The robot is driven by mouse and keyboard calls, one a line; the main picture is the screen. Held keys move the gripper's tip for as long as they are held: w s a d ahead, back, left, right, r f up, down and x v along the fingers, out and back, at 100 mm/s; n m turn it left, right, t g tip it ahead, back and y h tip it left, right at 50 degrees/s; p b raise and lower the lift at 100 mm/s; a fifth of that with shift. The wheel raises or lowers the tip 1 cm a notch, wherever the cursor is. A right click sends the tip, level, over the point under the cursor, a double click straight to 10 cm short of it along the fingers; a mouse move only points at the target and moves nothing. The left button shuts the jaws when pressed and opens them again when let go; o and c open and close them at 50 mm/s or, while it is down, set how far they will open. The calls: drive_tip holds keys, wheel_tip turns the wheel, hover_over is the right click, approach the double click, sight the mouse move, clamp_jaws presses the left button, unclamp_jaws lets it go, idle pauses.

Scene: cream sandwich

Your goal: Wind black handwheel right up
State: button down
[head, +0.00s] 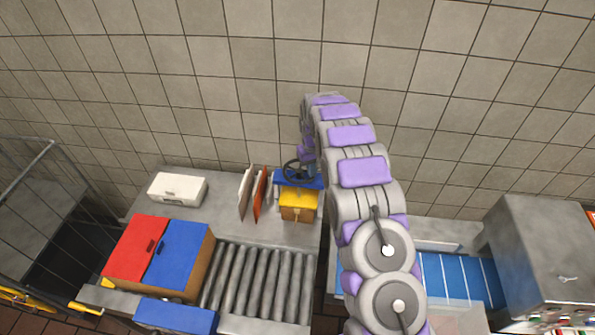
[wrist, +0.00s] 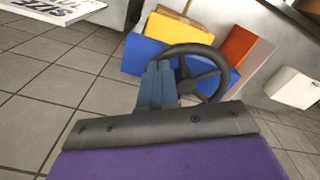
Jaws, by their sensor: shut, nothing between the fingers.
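The black handwheel (head: 293,171) stands over a blue block with a yellow front (head: 298,197), on the grey counter. In the wrist view the black handwheel (wrist: 211,52) shows its ring and spokes, tilted, in front of blue and yellow panels. My gripper (wrist: 158,66) is shut with nothing between its blue-grey fingers. The fingers lie at the left side of the wheel and cover part of its rim and spokes; I cannot tell whether they touch it. In the head view my gripper (head: 307,157) is small, right beside the wheel, and partly hidden by my arm.
White and orange upright panels (head: 259,194) stand just left of the wheel. A blue belt (head: 456,280) and grey machine (head: 545,258) are at right.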

drive_tip(key=shift+w+d+f, duration=0.15)
drive_tip(key=shift+w+d, duration=0.05)
drive_tip(key=shift+w, duration=0.1)
drive_tip(key=shift+r, duration=1.15)
